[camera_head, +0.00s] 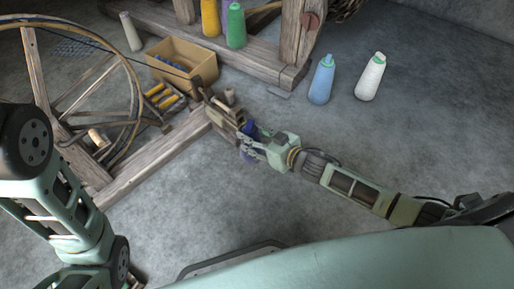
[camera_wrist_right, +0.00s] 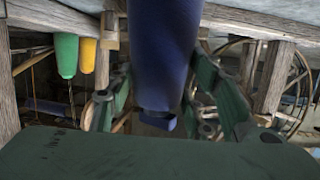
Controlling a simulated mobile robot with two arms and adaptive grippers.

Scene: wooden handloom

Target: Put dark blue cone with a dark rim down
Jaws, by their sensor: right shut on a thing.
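The dark blue cone (camera_head: 248,154) is between the fingers of my right gripper (camera_head: 256,142), beside the end of the loom's low wooden beam. In the right wrist view the dark blue cone (camera_wrist_right: 163,55) fills the upper middle, and my right gripper's green fingers (camera_wrist_right: 165,95) close on it from both sides. That view looks turned over. The cone's dark rim cannot be made out, and the fingers hide part of the cone in the head view. My left arm shows at the left, but its gripper is out of sight.
A light blue cone (camera_head: 322,80) and a white cone (camera_head: 370,77) stand on the floor at the upper right. A green cone (camera_head: 236,26), a yellow cone (camera_head: 209,17) and a cardboard box (camera_head: 203,76) are farther back. A spinning wheel (camera_head: 139,88) stands left. Floor right of the gripper is clear.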

